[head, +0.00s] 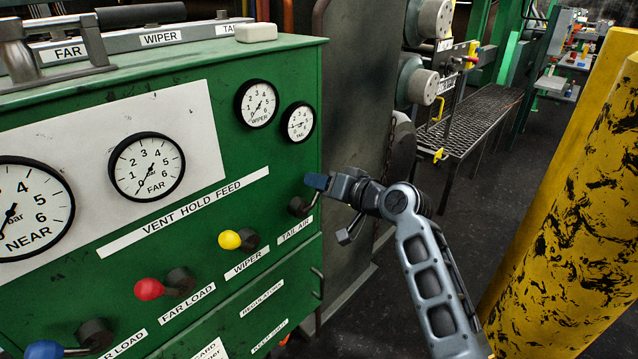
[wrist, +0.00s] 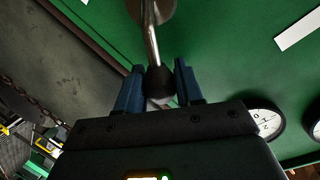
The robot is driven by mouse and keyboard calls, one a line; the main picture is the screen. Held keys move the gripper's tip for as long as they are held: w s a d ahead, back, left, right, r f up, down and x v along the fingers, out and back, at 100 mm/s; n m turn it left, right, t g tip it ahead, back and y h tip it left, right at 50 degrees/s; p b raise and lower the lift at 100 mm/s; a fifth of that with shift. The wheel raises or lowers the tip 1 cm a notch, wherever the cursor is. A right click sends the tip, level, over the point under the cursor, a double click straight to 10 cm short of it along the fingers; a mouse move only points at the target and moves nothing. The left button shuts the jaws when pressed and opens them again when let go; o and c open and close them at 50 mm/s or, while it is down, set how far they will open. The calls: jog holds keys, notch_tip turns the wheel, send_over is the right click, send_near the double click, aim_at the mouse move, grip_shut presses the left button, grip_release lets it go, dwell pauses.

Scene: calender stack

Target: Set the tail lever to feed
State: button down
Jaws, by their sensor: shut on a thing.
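The tail lever (head: 300,206) is at the right end of the green panel, above the TAIL AIR label (head: 295,231). My gripper (head: 318,182) is at its upper end, and the lever appears to lean up and to the right from its hub. In the wrist view, the lever's metal rod (wrist: 152,45) runs from its hub to a dark knob (wrist: 159,81). The knob sits between the blue fingers of my gripper (wrist: 158,76), which are shut on it. In the head view the fingers hide the knob. The strip VENT HOLD FEED (head: 185,213) runs above the levers.
The yellow-knobbed wiper lever (head: 230,240), red-knobbed far-load lever (head: 150,289) and blue-knobbed lever (head: 45,349) point left. The small tail gauge (head: 299,122) is above the tail lever. A scuffed yellow post (head: 575,200) stands at right. A chain (head: 387,150) hangs beyond the panel edge.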

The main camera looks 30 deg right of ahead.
jog(key=shift+d+f+m, duration=0.15)
jog(key=shift+d+m, duration=0.05)
jog(key=shift+m, duration=0.1)
dwell(0.4)
jog(key=c, duration=0.8)
grip_release()
jog(key=b+v, duration=0.1)
jog(key=v, duration=0.6)
jog(key=shift+s+d, duration=0.15)
jog(key=shift+s, duration=0.2)
